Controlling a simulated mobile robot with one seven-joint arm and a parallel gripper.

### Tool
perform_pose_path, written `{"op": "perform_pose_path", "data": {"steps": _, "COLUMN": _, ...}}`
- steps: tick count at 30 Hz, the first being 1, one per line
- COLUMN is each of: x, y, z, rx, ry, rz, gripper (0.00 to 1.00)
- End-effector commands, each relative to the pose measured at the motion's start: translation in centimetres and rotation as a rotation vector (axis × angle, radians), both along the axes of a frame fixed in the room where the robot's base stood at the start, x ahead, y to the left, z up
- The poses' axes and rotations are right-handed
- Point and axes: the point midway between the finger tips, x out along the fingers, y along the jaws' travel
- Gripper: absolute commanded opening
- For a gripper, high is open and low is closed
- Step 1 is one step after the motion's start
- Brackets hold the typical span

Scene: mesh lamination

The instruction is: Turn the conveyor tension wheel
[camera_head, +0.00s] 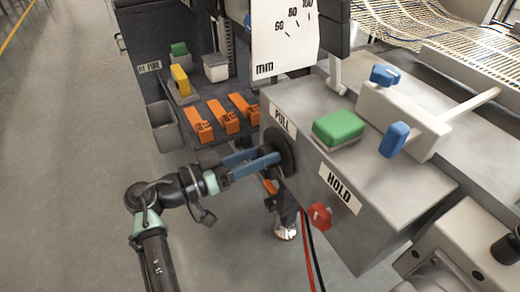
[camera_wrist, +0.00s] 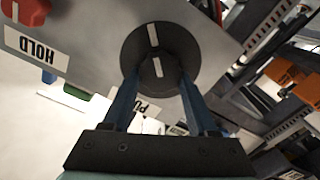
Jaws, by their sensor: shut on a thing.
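The dark round wheel (camera_head: 283,143) is on the side face of a grey machine box (camera_head: 372,180), beside the PULL label. In the wrist view, the wheel (camera_wrist: 190,45) has a raised centre knob with a white mark, and a second white mark on its disc. The two marks look nearly in line. My gripper (camera_head: 271,157) reaches the wheel from the left with its blue fingers. In the wrist view, my gripper (camera_wrist: 158,82) is shut on the knob, one finger on each side. The fingertips' contact is partly hidden in the head view.
A red knob (camera_head: 319,215) sits below the HOLD label, with red and black cables hanging nearby. A green button (camera_head: 338,128) and blue-handled clamps (camera_head: 394,140) are on top of the box. Orange clips (camera_head: 222,116) lie on a rack behind. The floor at left is clear.

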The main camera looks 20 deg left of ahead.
Motion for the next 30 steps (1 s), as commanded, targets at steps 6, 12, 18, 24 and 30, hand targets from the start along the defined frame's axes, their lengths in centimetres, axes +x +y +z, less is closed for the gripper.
{"op": "perform_pose_path", "data": {"steps": 6, "x": 0.0, "y": 0.13, "z": 0.16, "rx": -0.166, "ry": 0.13, "rz": 0.0, "gripper": 0.03}}
{"op": "perform_pose_path", "data": {"steps": 12, "x": 0.07, "y": 0.17, "z": 0.06, "rx": -0.317, "ry": 0.248, "rz": -0.001, "gripper": 0.03}}
{"op": "perform_pose_path", "data": {"steps": 18, "x": 0.11, "y": 0.26, "z": -0.06, "rx": -0.465, "ry": 0.364, "rz": 0.0, "gripper": 0.03}}
{"op": "perform_pose_path", "data": {"steps": 24, "x": 0.16, "y": 0.3, "z": -0.15, "rx": -0.615, "ry": 0.481, "rz": 0.0, "gripper": 0.03}}
{"op": "perform_pose_path", "data": {"steps": 30, "x": 0.18, "y": 0.31, "z": -0.28, "rx": -0.765, "ry": 0.598, "rz": 0.0, "gripper": 0.03}}
